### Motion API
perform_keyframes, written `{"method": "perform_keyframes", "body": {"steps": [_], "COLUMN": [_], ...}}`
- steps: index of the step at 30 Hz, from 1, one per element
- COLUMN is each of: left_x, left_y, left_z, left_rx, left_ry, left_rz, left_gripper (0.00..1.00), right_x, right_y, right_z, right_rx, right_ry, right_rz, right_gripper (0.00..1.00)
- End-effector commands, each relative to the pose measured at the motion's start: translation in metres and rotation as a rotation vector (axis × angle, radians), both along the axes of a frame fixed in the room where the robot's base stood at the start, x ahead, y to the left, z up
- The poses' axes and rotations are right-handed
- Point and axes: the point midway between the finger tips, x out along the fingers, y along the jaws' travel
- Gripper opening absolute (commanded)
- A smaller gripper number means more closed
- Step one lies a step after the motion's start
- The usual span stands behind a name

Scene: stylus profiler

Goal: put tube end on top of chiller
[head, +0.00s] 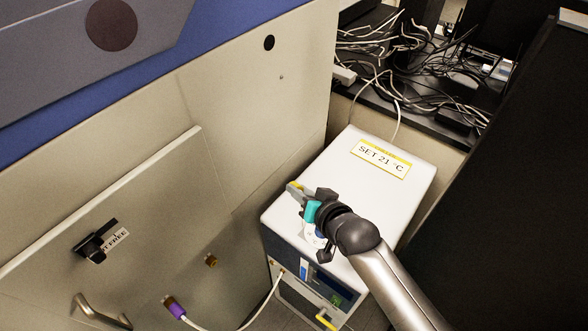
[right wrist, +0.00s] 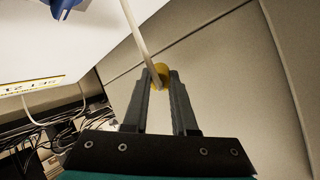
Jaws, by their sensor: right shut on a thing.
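The chiller (head: 385,200) is a white box with a yellow-edged "SET 21 °C" label (head: 381,158) on its flat top. My right gripper (head: 295,188) is at the chiller's front left top edge in the head view. In the right wrist view its fingers (right wrist: 160,78) are shut on the yellow tube end (right wrist: 161,70), and a pale tube (right wrist: 138,32) runs upward from it. In the head view only a little yellow shows at the fingertips. I cannot tell its exact height over the top. The chiller top (right wrist: 55,40) also shows at upper left there. My left gripper is not in view.
A large beige cabinet (head: 245,130) stands close on the left. It has a brass port (head: 211,260) and a purple-collared hose (head: 175,308). Tangled cables (head: 410,60) lie on a dark shelf behind. A dark panel (head: 500,200) stands right.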

Motion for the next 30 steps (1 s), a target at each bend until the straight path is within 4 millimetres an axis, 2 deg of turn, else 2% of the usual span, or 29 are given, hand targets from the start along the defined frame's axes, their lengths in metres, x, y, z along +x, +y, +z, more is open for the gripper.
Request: {"method": "perform_keyframes", "body": {"steps": [12,17,30], "left_x": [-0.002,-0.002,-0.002], "left_y": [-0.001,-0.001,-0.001], "left_z": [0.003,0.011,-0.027], "left_rx": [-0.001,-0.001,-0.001], "left_ry": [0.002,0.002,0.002], "left_rz": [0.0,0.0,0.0], "left_gripper": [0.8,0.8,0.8], "right_x": [0.001,0.001,0.001], "right_y": [-0.001,-0.001,-0.001], "right_z": [-0.001,0.002,-0.052], "right_rx": [-0.003,-0.004,-0.003], "right_ry": [0.007,0.006,0.006], "right_rz": [0.003,0.004,0.004], "right_gripper": [0.0,0.0,0.0]}}
